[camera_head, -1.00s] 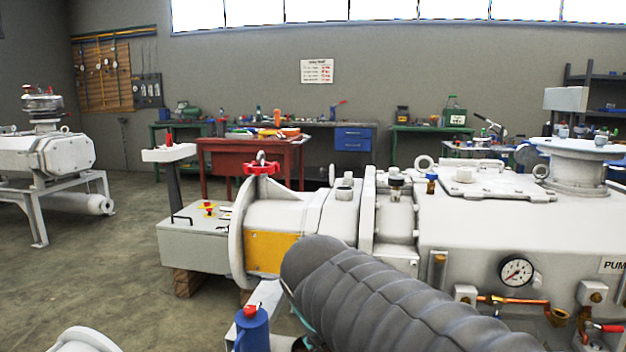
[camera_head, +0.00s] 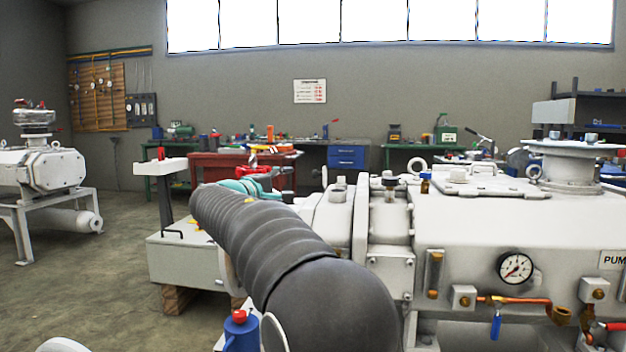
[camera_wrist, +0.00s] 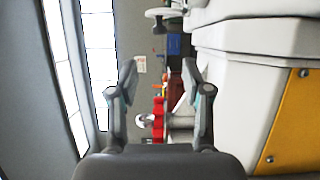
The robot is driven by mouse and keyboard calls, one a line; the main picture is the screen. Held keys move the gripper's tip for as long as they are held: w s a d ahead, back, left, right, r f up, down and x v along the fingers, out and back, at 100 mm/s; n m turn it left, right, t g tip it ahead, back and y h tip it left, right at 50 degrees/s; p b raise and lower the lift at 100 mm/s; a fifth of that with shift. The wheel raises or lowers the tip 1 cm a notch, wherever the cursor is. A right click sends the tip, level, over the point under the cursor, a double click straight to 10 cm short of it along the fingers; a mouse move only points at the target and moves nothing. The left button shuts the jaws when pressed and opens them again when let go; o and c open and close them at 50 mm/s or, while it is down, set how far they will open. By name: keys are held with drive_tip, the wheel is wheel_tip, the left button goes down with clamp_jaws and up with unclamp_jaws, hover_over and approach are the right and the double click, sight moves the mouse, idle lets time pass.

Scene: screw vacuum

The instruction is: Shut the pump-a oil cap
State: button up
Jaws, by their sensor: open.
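A white pump (camera_head: 470,225) fills the right of the head view, with a partly cut-off "PUM" sign (camera_head: 613,260). A red lobed cap or knob (camera_head: 258,170) on the pump's left end is mostly behind my gripper (camera_head: 246,184). I cannot tell whether it is the oil cap or whether it is shut. In the wrist view the red piece (camera_wrist: 158,118) appears between the fingers of my open gripper (camera_wrist: 159,70), on a short pale neck. Contact is not clear. My arm hides the pump's left end.
A gauge (camera_head: 515,267), copper pipe (camera_head: 520,301) and blue handle (camera_head: 496,327) are on the pump's front. A blue bottle-like object with a red top (camera_head: 241,331) stands low beside my arm. A red workbench (camera_head: 205,172) is behind. Open floor (camera_head: 85,285) lies at left.

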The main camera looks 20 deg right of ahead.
sight(315, 174)
drive_tip(key=p+x, duration=0.1)
drive_tip(key=x, duration=1.2)
drive_tip(key=shift+w+d+p, duration=0.1)
drive_tip(key=shift+d+p, duration=0.25)
clamp_jaws()
